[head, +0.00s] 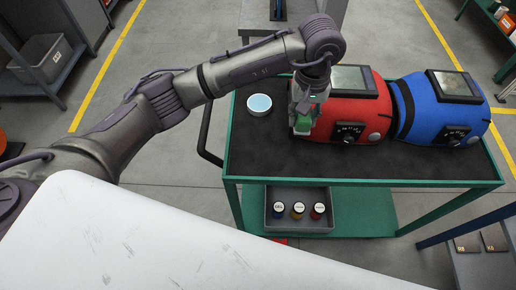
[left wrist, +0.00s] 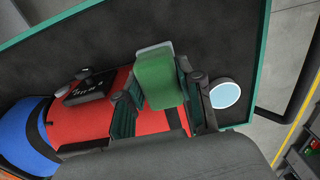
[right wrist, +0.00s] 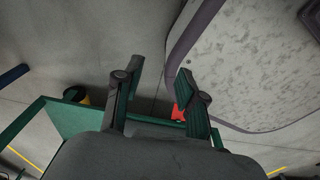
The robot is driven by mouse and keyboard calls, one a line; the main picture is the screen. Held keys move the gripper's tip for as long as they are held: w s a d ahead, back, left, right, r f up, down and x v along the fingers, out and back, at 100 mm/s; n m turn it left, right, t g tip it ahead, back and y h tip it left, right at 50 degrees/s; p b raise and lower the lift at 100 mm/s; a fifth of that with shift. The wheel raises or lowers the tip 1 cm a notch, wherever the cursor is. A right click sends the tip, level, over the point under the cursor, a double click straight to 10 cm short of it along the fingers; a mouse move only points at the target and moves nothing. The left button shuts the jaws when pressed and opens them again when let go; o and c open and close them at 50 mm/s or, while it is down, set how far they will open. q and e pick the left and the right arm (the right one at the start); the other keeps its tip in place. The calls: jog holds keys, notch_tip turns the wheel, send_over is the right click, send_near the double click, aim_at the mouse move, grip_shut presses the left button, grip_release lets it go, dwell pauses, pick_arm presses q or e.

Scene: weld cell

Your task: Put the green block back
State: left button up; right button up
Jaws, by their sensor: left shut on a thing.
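The green block (head: 303,123) is between the fingers of my left gripper (head: 307,105), over the left end of the red welding helmet (head: 352,112) on the cart. In the left wrist view the block (left wrist: 158,82) sits between both fingertips (left wrist: 160,92), with a pale grey edge showing behind it. My left gripper is shut on the block. I cannot tell whether the block touches anything below. My right gripper (right wrist: 154,84) shows only in the right wrist view; its fingers are apart with nothing between them.
The cart's dark top (head: 260,160) has a green rim. A blue helmet (head: 437,108) stands right of the red one. A round white dish with a pale blue top (head: 259,105) lies at the left. A grey bin (head: 300,222) with several jars is on the lower shelf. The front of the top is clear.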

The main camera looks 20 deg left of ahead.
pick_arm(q)
jog(key=s+a+f+p, duration=0.1)
jog(key=a+f, duration=0.1)
jog(key=a, duration=0.1)
jog(key=s+a+f+p, duration=0.1)
jog(key=s+a+f, duration=0.1)
jog(key=a, duration=0.1)
jog(key=s+a+f+p, duration=0.1)
jog(key=a+f, duration=0.1)
jog(key=a, duration=0.2)
jog(key=shift+s, duration=0.2)
notch_tip(320, 180, down, 3)
jog(key=shift+f+p, duration=0.15)
jog(key=shift+p, duration=0.55)
jog(key=shift+f, duration=0.4)
pick_arm(e)
jog(key=r, duration=0.3)
jog(key=a+r, duration=0.1)
jog(key=r, duration=0.1)
jog(key=shift+s, duration=0.35)
pick_arm(q)
jog(key=shift+f, duration=0.15)
jog(key=o, duration=1.1)
pick_arm(e)
jog(key=shift+d+f, duration=0.1)
jog(key=shift+f, duration=0.1)
